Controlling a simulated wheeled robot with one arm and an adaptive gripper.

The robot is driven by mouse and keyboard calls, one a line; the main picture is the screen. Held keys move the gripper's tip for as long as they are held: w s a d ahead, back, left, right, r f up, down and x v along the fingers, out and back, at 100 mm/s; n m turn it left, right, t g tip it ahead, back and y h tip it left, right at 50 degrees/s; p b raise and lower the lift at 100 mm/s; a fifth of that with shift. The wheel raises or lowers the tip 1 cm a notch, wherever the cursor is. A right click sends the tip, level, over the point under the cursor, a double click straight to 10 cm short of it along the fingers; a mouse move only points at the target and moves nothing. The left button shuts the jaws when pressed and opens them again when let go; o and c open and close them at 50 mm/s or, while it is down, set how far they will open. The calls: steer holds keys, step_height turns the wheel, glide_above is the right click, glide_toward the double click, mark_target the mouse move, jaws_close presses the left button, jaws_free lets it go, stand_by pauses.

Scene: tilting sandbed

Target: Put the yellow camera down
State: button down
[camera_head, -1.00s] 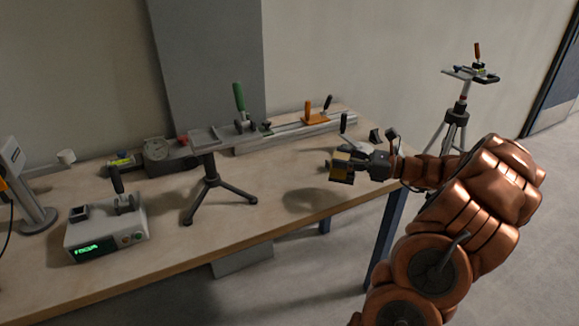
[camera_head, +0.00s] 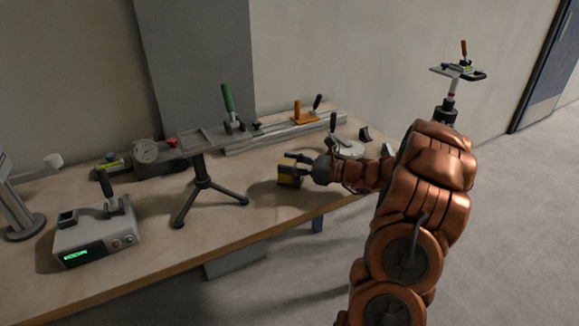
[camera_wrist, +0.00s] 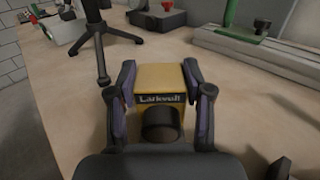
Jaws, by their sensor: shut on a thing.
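The yellow camera (camera_head: 288,177) is a small yellow and black box near the right part of the workbench (camera_head: 250,222). In the wrist view the yellow camera (camera_wrist: 160,82) shows a label reading "Larkvull" and a dark round lens toward me. My gripper (camera_head: 300,170) is shut on it, and in the wrist view the fingers of my gripper (camera_wrist: 160,92) press its left and right sides. The camera is upright and low over the bench top. I cannot tell whether its underside touches the wood.
A small black tripod (camera_head: 203,185) with a flat plate stands left of the camera. A grey box with a green display (camera_head: 98,238) is at the front left. A metal rail (camera_head: 285,133) with clamps lies behind. Bare wood surrounds the camera.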

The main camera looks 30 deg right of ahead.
steer(key=shift+f, duration=0.35)
steer(key=shift+f, duration=0.15)
steer(key=shift+c, duration=2.3)
jaws_free()
steer(key=shift+s+d, duration=0.2)
steer(key=shift+s, duration=0.05)
steer(key=v, duration=1.1)
steer(key=shift+s, duration=0.2)
